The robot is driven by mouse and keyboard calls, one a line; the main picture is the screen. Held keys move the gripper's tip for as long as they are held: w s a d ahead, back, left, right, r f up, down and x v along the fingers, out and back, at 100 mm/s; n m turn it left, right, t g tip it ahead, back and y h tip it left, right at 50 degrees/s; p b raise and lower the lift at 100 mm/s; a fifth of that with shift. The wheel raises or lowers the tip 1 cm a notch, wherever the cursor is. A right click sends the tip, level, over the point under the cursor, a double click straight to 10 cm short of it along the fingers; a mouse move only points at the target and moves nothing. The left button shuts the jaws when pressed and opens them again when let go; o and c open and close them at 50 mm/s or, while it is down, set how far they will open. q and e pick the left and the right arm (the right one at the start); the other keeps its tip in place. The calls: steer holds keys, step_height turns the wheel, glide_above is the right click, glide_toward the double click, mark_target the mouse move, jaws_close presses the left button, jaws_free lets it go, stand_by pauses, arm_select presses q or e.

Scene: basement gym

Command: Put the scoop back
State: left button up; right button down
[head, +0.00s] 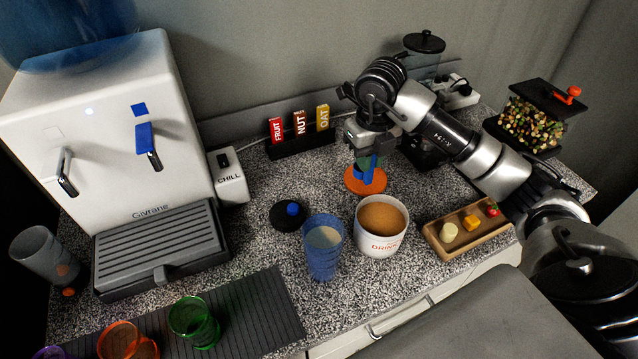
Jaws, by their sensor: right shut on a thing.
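My right gripper (366,147) reaches in from the right and is shut on a small blue thing (367,161), which looks like the scoop. Most of it is hidden by the jaws. Directly below is a round orange base (365,181) with a blue and green part on it; I cannot tell whether the scoop touches it. A white tub (381,240) filled with brown powder stands in front of the base. A blue tumbler (322,251) with pale contents stands just left of the tub. My left gripper is not in view.
A black lid with a blue knob (290,213) lies left of the tumbler. A wooden tray with snacks (470,248) is at right. Bar boxes (300,125) stand behind, the white dispenser (110,130) at left. Coloured cups (193,321) stand on the dark mat (262,305).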

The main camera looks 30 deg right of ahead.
steer(key=w+a+f+p, duration=0.1)
steer(key=w+a+f, duration=0.1)
steer(key=w+a+f+p, duration=0.1)
steer(key=w+a+f, duration=0.1)
steer(key=f, duration=0.1)
steer(key=w+a+f+p, duration=0.1)
steer(key=a+f, duration=0.2)
steer(key=shift+w+f, duration=0.2)
steer(key=shift+w, duration=0.2)
steer(key=shift+f, duration=0.5)
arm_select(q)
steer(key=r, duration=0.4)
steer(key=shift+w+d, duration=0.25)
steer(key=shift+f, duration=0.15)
arm_select(e)
steer(key=shift+f, duration=0.1)
steer(key=c, duration=1.1)
jaws_free()
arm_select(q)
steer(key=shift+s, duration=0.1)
